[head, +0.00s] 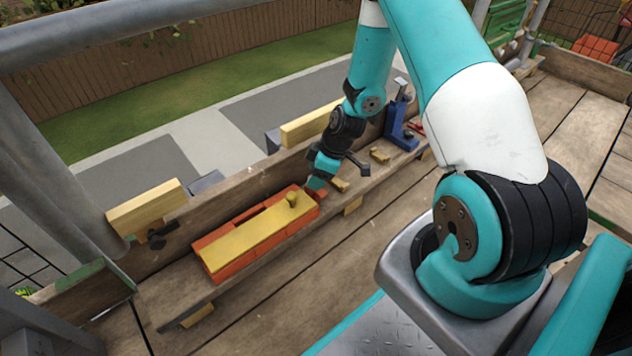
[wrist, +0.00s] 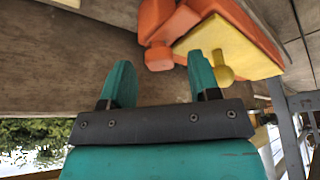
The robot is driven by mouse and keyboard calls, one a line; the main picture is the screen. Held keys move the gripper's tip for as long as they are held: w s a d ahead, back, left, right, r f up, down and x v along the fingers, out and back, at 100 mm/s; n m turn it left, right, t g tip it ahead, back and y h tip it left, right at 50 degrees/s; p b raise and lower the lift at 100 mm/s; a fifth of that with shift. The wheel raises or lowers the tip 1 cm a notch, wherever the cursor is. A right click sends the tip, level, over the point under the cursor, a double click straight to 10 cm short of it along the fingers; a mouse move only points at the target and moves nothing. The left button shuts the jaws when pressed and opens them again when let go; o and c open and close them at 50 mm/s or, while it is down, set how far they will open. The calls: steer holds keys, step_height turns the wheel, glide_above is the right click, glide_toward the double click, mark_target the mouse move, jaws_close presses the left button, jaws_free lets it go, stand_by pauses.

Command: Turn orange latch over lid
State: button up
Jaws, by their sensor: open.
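An orange box (head: 216,272) with a yellow lid (head: 250,242) lies along the plank in the head view. A yellow knob (head: 292,200) stands near the lid's right end; it also shows in the wrist view (wrist: 224,75). My gripper (head: 317,183) is at the box's right end, its fingers partly hidden. In the wrist view my gripper (wrist: 159,62) is open, with two teal fingers apart and nothing held. A small orange piece, seemingly the latch (wrist: 158,57), shows at the box's end, beyond the gap between the fingers. The right finger overlaps the lid's edge in the picture; contact cannot be told.
A blue clamp-like tool (head: 400,128) stands farther along the plank, with small wooden blocks (head: 379,154) nearby. A low wooden board (head: 222,217) runs behind the box. Yellow timbers (head: 147,207) lie beyond it. The deck (head: 300,290) in front of the box is clear.

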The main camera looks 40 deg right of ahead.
steer(key=shift+a+f, duration=0.1)
steer(key=shift+f, duration=0.25)
steer(key=shift+w, duration=0.1)
steer(key=c, duration=0.9)
